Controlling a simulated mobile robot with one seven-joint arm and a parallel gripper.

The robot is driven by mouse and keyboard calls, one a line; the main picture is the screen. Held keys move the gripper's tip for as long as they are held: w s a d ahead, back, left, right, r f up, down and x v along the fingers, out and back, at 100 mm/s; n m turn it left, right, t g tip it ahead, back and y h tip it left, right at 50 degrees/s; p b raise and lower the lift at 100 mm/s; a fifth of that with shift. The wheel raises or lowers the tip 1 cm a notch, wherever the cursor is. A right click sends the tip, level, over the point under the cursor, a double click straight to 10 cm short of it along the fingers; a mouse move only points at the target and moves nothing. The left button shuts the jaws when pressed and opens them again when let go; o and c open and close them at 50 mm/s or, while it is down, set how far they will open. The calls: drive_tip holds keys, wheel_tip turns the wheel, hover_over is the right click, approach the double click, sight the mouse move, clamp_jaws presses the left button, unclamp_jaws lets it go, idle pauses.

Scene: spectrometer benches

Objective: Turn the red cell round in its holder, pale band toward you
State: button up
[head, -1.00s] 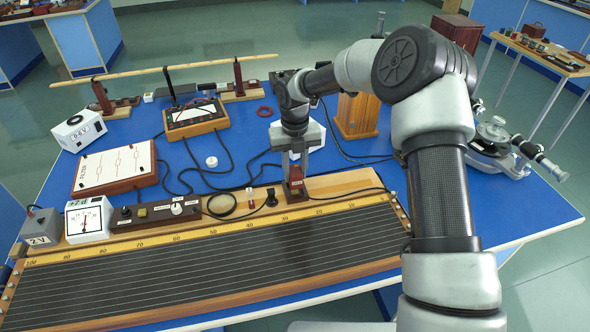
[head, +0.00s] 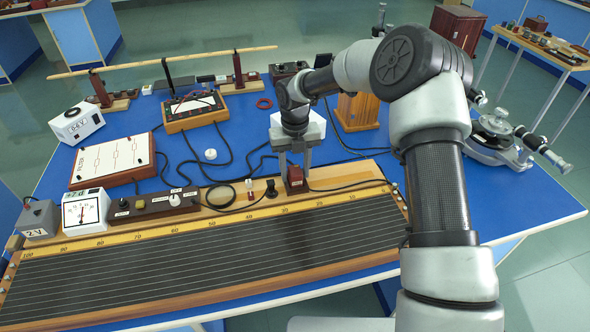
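The red cell (head: 296,182) is a small dark red block standing upright at the back edge of the long wooden wire board, right of centre in the head view. It is too small to tell which way a pale band faces, and its holder cannot be made out clearly. My gripper (head: 294,170) points down over the cell. One finger shows to the left of it and the other at its upper right. The fingers stand apart, and a narrow gap shows between the left finger and the cell.
The wire board (head: 200,250) fills the front of the blue bench. A black knob (head: 271,188) and a black ring (head: 221,197) lie left of the cell. A black cable runs right from beside it. A wooden block (head: 357,111) stands behind.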

drive_tip(key=shift+o, duration=0.5)
wheel_tip(320, 180, up, 18)
drive_tip(key=p, duration=0.1)
drive_tip(key=shift+f, duration=0.25)
